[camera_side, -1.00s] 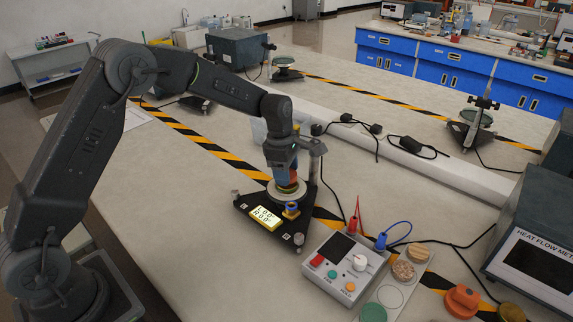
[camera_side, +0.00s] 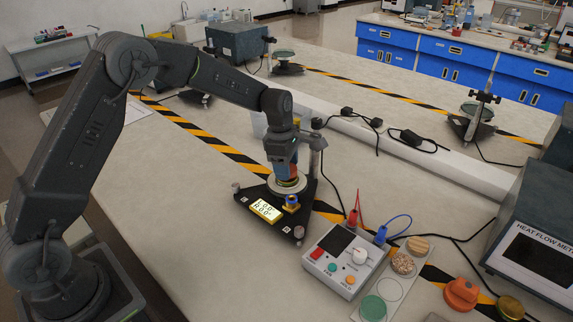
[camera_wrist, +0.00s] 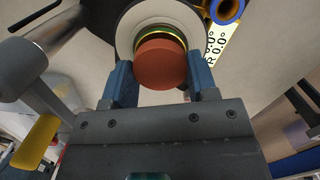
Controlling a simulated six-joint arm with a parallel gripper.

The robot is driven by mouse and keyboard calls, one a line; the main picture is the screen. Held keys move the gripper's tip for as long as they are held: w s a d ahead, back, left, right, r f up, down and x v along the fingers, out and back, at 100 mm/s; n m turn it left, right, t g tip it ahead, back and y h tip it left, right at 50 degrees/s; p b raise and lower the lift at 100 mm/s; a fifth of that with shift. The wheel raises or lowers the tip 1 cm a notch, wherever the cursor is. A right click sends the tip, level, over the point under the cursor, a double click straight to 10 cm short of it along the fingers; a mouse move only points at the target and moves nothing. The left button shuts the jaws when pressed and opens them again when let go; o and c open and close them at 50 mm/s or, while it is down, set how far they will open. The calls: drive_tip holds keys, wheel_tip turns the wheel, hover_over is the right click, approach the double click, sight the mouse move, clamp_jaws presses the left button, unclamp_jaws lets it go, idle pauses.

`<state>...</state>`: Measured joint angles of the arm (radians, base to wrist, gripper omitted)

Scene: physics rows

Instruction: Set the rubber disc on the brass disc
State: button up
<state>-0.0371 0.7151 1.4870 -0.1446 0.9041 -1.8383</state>
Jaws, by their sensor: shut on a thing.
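My gripper (camera_wrist: 162,82) is shut on a red-brown disc, which I take to be the rubber disc (camera_wrist: 161,64). The disc sits between the blue fingers, and the gripper also shows in the side view (camera_side: 284,163) pointing down over the black stand. The brass disc (camera_wrist: 146,36) shows as a golden rim just behind the held disc, on a round pale plate (camera_wrist: 127,36). The held disc covers most of it. The two are very close and roughly lined up, slightly offset in the wrist view. I cannot tell whether they touch.
The black triangular stand (camera_side: 243,191) has a lit yellow display (camera_side: 265,210), a blue-and-gold knob (camera_side: 291,203) and a post close to my gripper. A control box (camera_side: 345,262) stands to its right, beside a sample tray (camera_side: 391,289). The table left of the stand is clear.

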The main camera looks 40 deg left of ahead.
drive_tip(key=shift+f, duration=0.5)
idle(0.3)
drive_tip(key=o, duration=1)
drive_tip(key=shift+r, duration=3.5)
